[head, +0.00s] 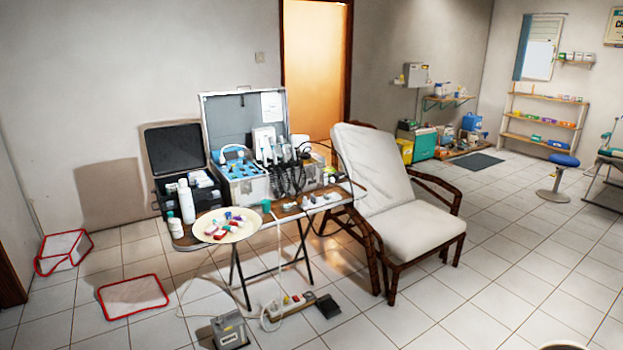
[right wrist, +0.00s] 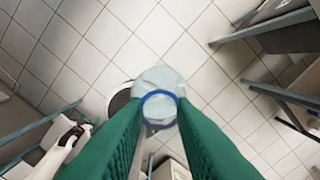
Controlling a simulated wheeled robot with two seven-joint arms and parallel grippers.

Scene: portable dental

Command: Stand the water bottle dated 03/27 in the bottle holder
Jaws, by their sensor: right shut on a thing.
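In the right wrist view my right gripper (right wrist: 158,112) has its two green fingers shut on a clear bottle (right wrist: 159,80) with a blue ring. White floor tiles show behind the bottle. No date can be read on it from here. The right gripper and this bottle do not show in the head view. My left gripper is in neither view. I cannot make out the bottle holder for certain. An open silver dental case (head: 243,190) with blue-topped fittings and hanging handpieces stands on the folding table (head: 284,213).
A white bottle (head: 186,202) stands beside an open black case (head: 174,150). A round cream tray (head: 244,233) with small coloured items sits at the table's front left. A reclining chair (head: 420,222) stands right of the table. A grey box (head: 229,330) and power strip (head: 290,304) lie on the floor.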

